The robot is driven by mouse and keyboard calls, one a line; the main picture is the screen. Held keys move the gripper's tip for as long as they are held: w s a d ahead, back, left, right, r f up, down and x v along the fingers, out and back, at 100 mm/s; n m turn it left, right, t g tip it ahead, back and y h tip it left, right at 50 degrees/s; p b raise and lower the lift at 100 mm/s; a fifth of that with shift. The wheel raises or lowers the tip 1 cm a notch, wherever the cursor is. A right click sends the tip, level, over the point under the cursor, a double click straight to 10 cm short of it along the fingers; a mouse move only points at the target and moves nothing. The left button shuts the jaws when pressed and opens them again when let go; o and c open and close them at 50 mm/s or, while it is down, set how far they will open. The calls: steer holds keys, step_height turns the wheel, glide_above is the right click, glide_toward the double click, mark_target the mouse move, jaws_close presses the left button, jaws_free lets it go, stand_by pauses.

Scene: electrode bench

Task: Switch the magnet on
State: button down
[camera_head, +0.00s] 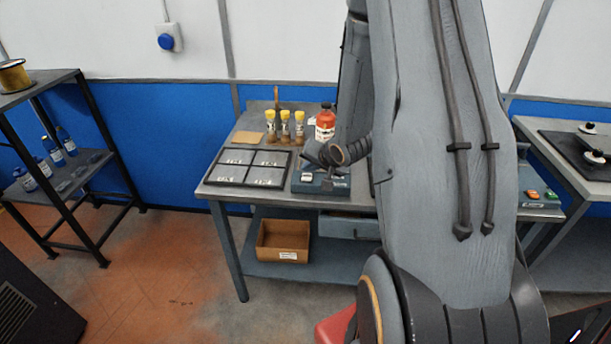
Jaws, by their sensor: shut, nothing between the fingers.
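A blue-grey box (308,187) sits at the front of the bench, right of a dark tray. It looks like the magnet unit, but its label is too small to read. A small white part (306,178), possibly its switch, shows on the left of its top; its setting cannot be told. My gripper (329,176) is shut and empty, low over the box's middle, right of the white part. I cannot tell whether it touches the box. My gripper and arm hide part of the box's top.
The dark tray (221,183) holds several grey plates. Yellow-capped vials (285,117) and a red-capped bottle (325,122) stand behind. A cardboard box (283,241) is on the lower shelf. A black shelf (100,158) stands left. A second bench is right, partly hidden by my arm.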

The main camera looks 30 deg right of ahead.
mark_target(309, 178)
steer(key=shift+f, duration=0.15)
stand_by(0.3)
steer(key=shift+f, duration=0.3)
steer(key=shift+f, duration=0.25)
stand_by(0.5)
steer(key=shift+s, duration=0.1)
steer(key=shift+r+p, duration=0.7)
steer(key=shift+r, duration=0.05)
step_height(309, 178, up, 6)
steer(key=p, duration=0.6)
stand_by(0.3)
